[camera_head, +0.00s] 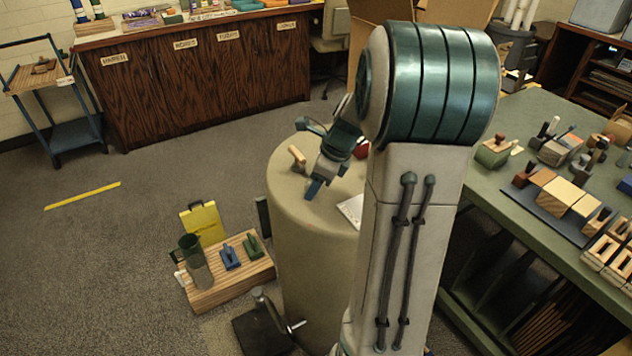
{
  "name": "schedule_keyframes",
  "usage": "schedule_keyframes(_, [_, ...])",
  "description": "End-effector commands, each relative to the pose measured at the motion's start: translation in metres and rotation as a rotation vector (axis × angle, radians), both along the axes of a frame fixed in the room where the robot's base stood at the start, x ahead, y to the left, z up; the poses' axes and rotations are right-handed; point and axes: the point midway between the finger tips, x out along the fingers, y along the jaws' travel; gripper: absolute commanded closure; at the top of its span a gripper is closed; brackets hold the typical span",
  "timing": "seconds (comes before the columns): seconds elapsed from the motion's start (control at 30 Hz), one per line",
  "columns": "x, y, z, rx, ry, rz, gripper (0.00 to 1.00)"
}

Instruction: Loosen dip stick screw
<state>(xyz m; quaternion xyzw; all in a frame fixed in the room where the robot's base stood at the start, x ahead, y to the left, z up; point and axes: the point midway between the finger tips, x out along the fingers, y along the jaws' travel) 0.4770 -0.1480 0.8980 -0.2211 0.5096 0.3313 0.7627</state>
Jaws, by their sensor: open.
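A tan round-topped drum (283,188) stands in the middle of the view, partly hidden by my arm. A small light-brown upright peg or handle (297,156) is on its top near the left edge. I cannot tell whether this is the dip stick screw, and nothing else in view is clearly it. My gripper (312,157) is over the drum top, just right of the peg, with its teal fingers spread apart. It appears empty. I cannot tell whether a finger touches the peg. A white sheet or card (351,210) lies on the drum top, partly behind my arm.
A wooden board (208,297) with blue and green tools and a dark green mug (189,247) is on the floor left of the drum. A yellow clipboard-like piece (204,223) stands behind it. A green workbench (482,185) crowded with blocks is at right. Carpet at left is open.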

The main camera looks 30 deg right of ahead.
Motion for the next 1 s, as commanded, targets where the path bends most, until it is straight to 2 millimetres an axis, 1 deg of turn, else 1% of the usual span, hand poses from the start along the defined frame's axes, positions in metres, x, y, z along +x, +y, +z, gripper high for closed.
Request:
schedule_keyframes(0.17, [0.0000, 0.0000, 0.0001, 0.000, 0.000, 0.000, 0.50])
schedule_keyframes(0.2, [-0.0001, -0.0001, 0.0002, 0.000, 0.000, 0.000, 0.61])
schedule_keyframes(0.27, [0.0000, -0.0001, 0.0002, 0.000, 0.000, 0.000, 0.77])
schedule_keyframes(0.3, [0.0000, -0.0001, 0.0002, 0.000, 0.000, 0.000, 0.89])
schedule_keyframes(0.33, [0.0000, -0.0002, 0.0003, 0.000, 0.000, 0.000, 0.95])
schedule_keyframes(0.67, [0.0004, -0.0006, 0.0011, 0.000, 0.000, 0.029, 0.94])
schedule_keyframes(0.87, [0.0014, -0.0010, 0.0027, 0.000, 0.001, 0.127, 0.94])
schedule_keyframes(1.0, [0.0024, -0.0021, 0.0034, 0.000, 0.001, 0.236, 0.94])
